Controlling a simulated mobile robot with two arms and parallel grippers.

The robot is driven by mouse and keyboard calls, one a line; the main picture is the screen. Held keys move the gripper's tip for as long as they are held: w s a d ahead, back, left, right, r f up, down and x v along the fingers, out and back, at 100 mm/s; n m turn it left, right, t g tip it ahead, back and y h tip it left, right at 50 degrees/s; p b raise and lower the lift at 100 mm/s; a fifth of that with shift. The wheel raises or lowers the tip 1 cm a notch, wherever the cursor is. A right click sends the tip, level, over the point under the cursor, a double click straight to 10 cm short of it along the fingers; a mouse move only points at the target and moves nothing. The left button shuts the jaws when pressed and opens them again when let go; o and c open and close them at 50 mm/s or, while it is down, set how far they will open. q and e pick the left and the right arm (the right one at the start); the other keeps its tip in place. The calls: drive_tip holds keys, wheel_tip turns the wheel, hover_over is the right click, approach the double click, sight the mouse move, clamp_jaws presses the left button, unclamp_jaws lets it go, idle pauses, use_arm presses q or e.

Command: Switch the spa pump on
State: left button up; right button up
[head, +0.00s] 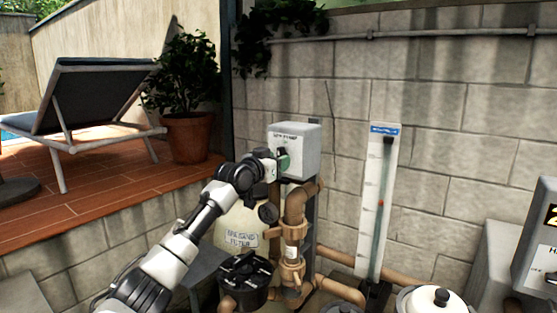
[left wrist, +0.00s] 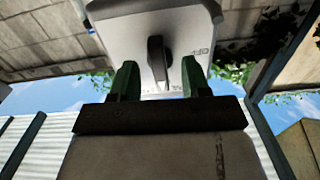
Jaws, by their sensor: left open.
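The spa pump switch is a light grey box (head: 306,148) on a post in front of the block wall, with a small label along its top that is hard to read. In the left wrist view the box (left wrist: 190,30) fills the top, with a dark rotary knob (left wrist: 156,52) on its face and blurred lettering to the knob's right. My left gripper (head: 282,162) is at the front of the box. Its green fingers (left wrist: 160,82) are open, one on each side of the knob, with visible gaps. My right gripper is not in view.
Brown pipes (head: 295,215) rise just below the box. A pale filter tank (head: 240,215) and a black-topped valve (head: 245,270) stand below my left arm. A tall gauge panel (head: 377,200) is to the right. A raised deck (head: 110,175) with a lounger and potted plant is behind left.

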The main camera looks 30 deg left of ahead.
use_arm(q)
drive_tip(key=s+b, duration=0.2)
drive_tip(key=s, duration=0.5)
drive_tip(key=shift+a, duration=0.25)
idle(1.3)
